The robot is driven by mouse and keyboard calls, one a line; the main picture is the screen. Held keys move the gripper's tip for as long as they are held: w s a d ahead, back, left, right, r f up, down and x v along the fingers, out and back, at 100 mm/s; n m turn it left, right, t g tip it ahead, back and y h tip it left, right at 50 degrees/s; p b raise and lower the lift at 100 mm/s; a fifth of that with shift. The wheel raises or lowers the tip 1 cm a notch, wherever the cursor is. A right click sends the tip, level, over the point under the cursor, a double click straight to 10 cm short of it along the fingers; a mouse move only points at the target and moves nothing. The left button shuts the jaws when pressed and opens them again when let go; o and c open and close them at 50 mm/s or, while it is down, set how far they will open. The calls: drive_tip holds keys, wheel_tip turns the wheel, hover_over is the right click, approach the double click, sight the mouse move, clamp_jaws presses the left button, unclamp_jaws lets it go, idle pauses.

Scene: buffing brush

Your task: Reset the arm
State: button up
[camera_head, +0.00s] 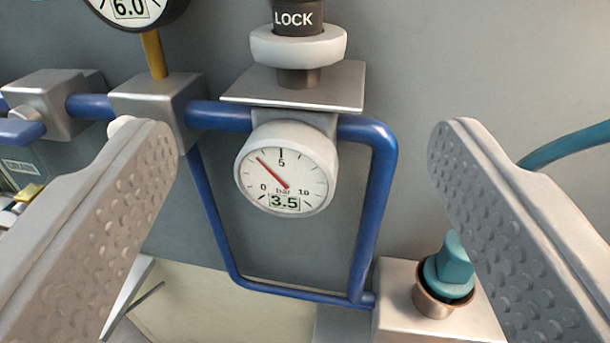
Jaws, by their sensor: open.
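My gripper (305,145) is open and empty. One grey dimpled finger shows at the left and one at the right, with a wide gap between them. Through the gap I see a round white pressure gauge (305,165) with a red needle and a small display reading 3.5. Above it stands a black knob (298,18) marked LOCK with a pale ring (298,46) below it, on a metal plate. The fingers appear apart from the gauge and the knob.
Blue pipes (377,190) loop around and below the gauge. A second gauge (130,8) reading 6.0 is cut off at the top left. A teal fitting (449,265) sits in a metal block at the lower right. A teal hose (570,147) runs off right. A grey wall stands behind.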

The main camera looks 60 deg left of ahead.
drive_tip(key=shift+s+d, duration=0.25)
drive_tip(key=shift+d, duration=0.2)
